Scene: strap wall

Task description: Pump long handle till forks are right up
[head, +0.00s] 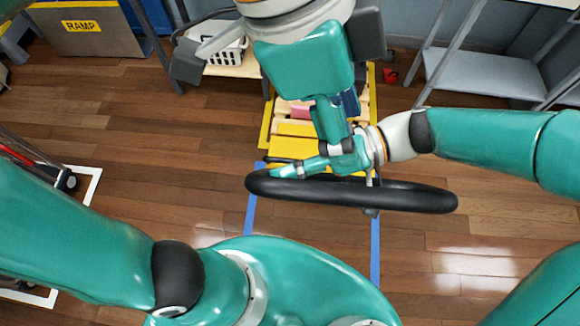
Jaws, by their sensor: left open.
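A black handle (420,197), a long rounded loop, lies nearly level across the middle of the head view. Yellow metal parts (292,147) stand behind it, with pale boxes or slats among them. How high any forks are, I cannot tell. My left gripper (275,50) is at the top, near the camera, its dark finger pads spread wide and empty. It is apart from the handle and hides part of the yellow load area. My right gripper (312,160) comes in from the right and overlaps the handle's far edge. Whether it grips the handle is unclear.
Blue tape lines (375,255) run along the wooden floor below the handle. A box marked RAMP (85,42) is at the upper left, a white basket (230,52) behind my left gripper. Grey shelving (480,72) is at the upper right.

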